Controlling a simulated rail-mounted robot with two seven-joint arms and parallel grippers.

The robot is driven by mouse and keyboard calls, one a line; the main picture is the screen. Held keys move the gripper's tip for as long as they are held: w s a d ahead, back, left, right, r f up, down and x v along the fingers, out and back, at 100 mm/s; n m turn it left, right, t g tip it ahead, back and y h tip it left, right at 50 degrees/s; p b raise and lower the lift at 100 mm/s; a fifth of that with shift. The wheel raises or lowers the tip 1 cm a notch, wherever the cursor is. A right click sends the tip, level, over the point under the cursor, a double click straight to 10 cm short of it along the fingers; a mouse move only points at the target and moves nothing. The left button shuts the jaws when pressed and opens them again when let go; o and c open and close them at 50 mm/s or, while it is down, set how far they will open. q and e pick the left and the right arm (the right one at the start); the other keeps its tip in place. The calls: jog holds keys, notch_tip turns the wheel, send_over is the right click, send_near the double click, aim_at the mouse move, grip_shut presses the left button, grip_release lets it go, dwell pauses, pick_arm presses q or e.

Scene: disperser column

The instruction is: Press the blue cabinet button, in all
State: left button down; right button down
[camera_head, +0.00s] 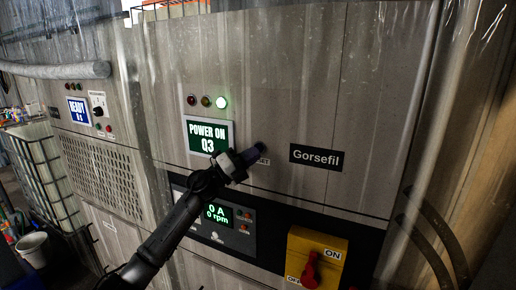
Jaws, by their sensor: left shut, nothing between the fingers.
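My left gripper (258,149) is shut and empty, reaching up from the bottom left to the cabinet front (290,110). Its dark tip is at the panel just above a partly covered label ending in "RT" (263,161). A bluish tint shows at the tip; I cannot tell whether this is the blue button or the finger, nor whether they touch. The button is otherwise hidden behind the gripper. A green screen (208,130) left of the tip reads "POWER ON Q3". Above it, a green lamp (221,102) is lit. My right gripper is not in view.
Below are a small display (217,214) reading "0 A 0 rpm" and a yellow switch box (321,246) with a red knob (311,268). A "Gorsefil" plate (317,158) is to the right. A "READY" screen (77,110) is at left. A hose (55,70) runs upper left.

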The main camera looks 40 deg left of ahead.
pick_arm(q)
jog(key=shift+s, duration=0.1)
jog(key=shift+s+d+p, duration=0.25)
jog(key=shift+s+p, duration=0.15)
jog(key=shift+s, duration=0.85)
jog(key=shift+s+d+p, duration=0.2)
jog(key=shift+s+p, duration=0.15)
jog(key=shift+s, duration=0.9)
